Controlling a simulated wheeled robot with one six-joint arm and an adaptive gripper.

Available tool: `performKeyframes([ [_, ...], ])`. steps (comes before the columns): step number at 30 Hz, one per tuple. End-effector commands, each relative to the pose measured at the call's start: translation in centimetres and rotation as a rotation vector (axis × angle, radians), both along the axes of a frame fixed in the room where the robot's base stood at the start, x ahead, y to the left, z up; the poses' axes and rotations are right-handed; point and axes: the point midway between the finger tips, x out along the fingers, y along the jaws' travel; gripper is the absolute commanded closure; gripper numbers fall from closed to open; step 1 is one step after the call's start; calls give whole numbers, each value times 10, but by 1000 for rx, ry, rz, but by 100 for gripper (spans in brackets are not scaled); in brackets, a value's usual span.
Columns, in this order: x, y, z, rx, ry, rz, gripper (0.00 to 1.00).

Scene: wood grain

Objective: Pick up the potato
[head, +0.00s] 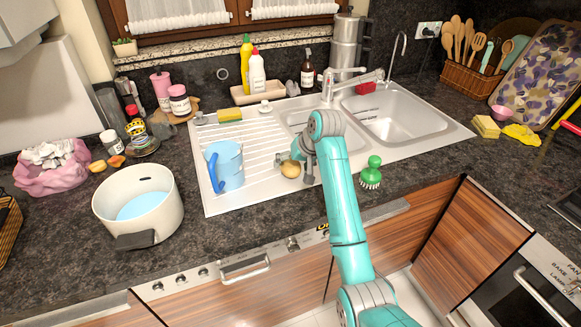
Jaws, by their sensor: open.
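The potato (290,169) is a small tan-brown lump on the ribbed drainboard of the steel sink, right of a light-blue cup. My gripper (296,164) is low over the drainboard, right at the potato, with its grey fingers close around or beside it. The gripper is open. Parts of the fingers are hidden by my arm and the potato, so I cannot tell whether they touch it.
The light-blue cup (226,164) with a darker blue handle stands left of the potato. A green dish brush (371,173) stands to the right. A white pot (138,203) sits further left on the dark counter. The sink basins (400,118) lie behind right.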

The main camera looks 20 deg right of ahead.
Motion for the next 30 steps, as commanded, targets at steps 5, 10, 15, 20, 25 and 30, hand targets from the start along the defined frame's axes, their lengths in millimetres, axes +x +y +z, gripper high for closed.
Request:
performKeyframes([
  [5,0,0,0,0,0,0,22],
  [10,0,0,0,0,0,0,64],
  [15,0,0,1,0,-1,0,80],
  [20,0,0,2,0,-1,0,80],
  [25,1,0,20,0,-4,0,96],
  [30,1,0,53,-1,-5,1,96],
])
